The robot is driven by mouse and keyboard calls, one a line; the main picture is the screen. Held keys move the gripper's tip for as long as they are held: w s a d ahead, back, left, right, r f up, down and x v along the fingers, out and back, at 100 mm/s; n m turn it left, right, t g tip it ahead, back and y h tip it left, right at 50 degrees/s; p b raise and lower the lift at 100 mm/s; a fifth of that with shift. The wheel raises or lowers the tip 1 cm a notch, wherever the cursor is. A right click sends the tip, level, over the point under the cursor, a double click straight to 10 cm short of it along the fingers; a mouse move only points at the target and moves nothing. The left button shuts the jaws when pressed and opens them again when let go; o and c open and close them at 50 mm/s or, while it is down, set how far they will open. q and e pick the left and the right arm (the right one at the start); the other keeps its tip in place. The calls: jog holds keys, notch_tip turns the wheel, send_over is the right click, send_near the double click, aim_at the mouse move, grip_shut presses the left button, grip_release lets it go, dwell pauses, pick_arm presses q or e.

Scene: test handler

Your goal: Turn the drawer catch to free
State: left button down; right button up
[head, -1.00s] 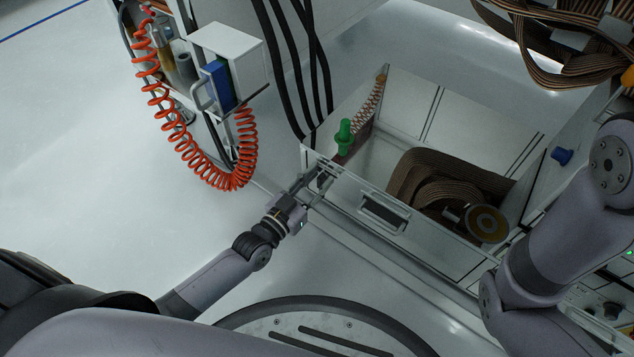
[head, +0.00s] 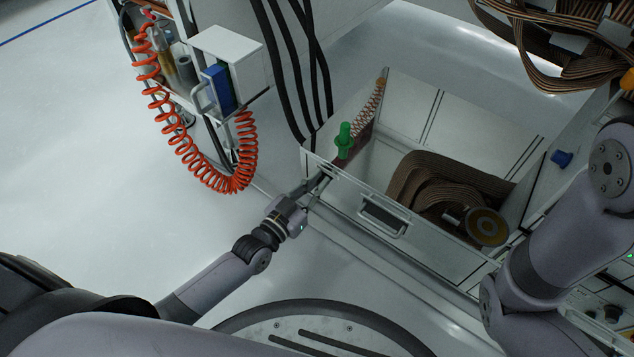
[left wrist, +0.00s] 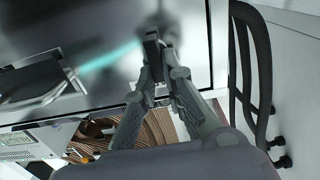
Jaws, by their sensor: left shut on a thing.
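The drawer (head: 345,190) has a pale front panel with a recessed handle (head: 385,215). The drawer catch (left wrist: 152,47) is a small dark piece on the front panel in the left wrist view, near the panel's edge. My left gripper (head: 324,177) is at the upper left corner of the drawer front in the head view. In the left wrist view its two fingers (left wrist: 155,62) close around the catch. The fingers hide part of the catch, and its exact angle is hard to tell. My right arm shows at the right of the head view, but its gripper is out of frame.
Coiled ribbon cable (head: 425,178) and a reel (head: 487,226) are behind the drawer front. Black cables (head: 308,75) and an orange coiled hose (head: 240,175) hang to the left. The floor at left is clear.

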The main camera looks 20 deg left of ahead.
pick_arm(q)
jog(key=shift+r+n, duration=0.1)
jog(key=shift+n, duration=0.2)
jog(key=shift+a+n+p, duration=0.15)
jog(key=shift+n+p, duration=0.65)
jog(key=n, duration=0.5)
jog(key=a+f+n, duration=0.1)
jog(key=n, duration=0.4)
jog(key=f+n, duration=0.1)
jog(key=n, duration=0.4)
jog(key=shift+w+a+n, duration=0.25)
jog(key=shift+w+n, duration=0.05)
jog(key=shift+w, duration=0.05)
jog(key=c, duration=1.7)
grip_release()
